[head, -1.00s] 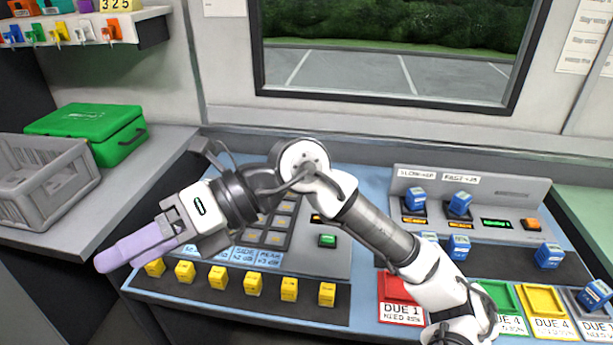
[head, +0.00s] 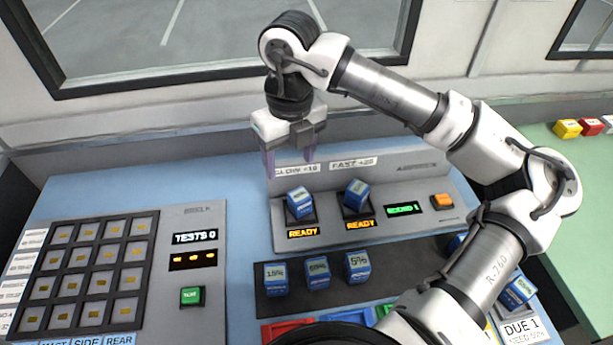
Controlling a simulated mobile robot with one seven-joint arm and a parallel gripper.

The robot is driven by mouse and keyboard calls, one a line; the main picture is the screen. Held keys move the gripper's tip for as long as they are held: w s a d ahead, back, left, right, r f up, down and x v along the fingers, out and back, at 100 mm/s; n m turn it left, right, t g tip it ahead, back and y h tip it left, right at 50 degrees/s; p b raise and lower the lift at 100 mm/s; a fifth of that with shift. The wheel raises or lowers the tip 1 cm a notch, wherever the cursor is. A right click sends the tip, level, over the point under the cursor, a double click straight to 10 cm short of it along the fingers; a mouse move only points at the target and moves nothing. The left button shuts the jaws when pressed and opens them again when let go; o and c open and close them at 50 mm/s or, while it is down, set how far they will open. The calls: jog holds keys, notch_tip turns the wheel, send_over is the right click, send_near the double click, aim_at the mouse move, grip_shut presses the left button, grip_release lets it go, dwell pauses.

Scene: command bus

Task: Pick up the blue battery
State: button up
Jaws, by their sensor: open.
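Several blue batteries are in the head view, and I cannot tell which one is meant. One blue battery (head: 300,203) sits in the left charger slot, under the SLOW label, and another (head: 356,195) sits in the right slot, under the FAST label. A row on the dark strip holds a battery marked 15% (head: 276,278), a middle one (head: 317,272) and a right one (head: 357,268). My gripper (head: 288,164) is open and empty, with its lavender fingers pointing down, above and behind the left charger battery in the picture.
The charger panel (head: 430,225) shows READY under both slots and has an orange button (head: 442,201). More batteries (head: 519,290) lie at right, partly behind my arm. A grid panel (head: 90,265) and green button (head: 192,297) are at left. The window wall rises behind.

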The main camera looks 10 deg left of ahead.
aim_at(299, 195)
jog(key=f, duration=0.2)
jog(key=f+p, duration=0.1)
jog(key=f, duration=0.2)
jog(key=w+d+f, duration=0.1)
jog(key=f, duration=0.2)
jog(key=shift+d, duration=0.1)
jog(key=shift+w+f+p, duration=0.15)
jog(key=shift+f+p, duration=1.2)
jog(key=shift+f, duration=1.45)
jog(key=c, duration=1.2)
